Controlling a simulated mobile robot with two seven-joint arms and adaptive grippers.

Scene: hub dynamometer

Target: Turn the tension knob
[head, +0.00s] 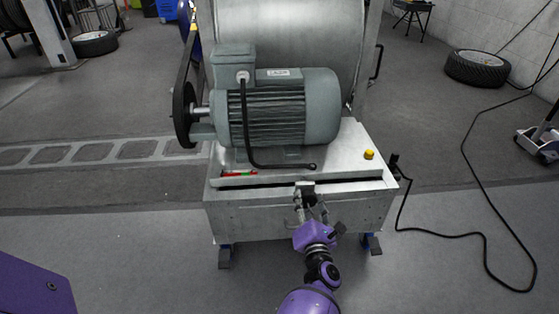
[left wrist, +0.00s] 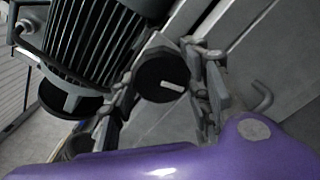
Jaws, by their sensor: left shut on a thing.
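The tension knob (head: 307,187) is dark and sits on the front edge of the metal base below the motor. In the left wrist view the knob (left wrist: 163,80) shows as a black disc with a short white mark, slightly tilted from level. My left gripper (head: 309,201) reaches it from the front. In the left wrist view the gripper's fingers (left wrist: 165,88) stand on both sides of the knob and are shut on it. The finger pads partly hide the knob's sides. My right gripper is not in view.
A grey-green motor (head: 275,110) stands on the metal base (head: 240,222), with a black cable (head: 248,130) hanging in front. A yellow button (head: 369,155) is right of the motor. A red-green strip (head: 239,174) lies left. A cable (head: 480,200) crosses the floor at right.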

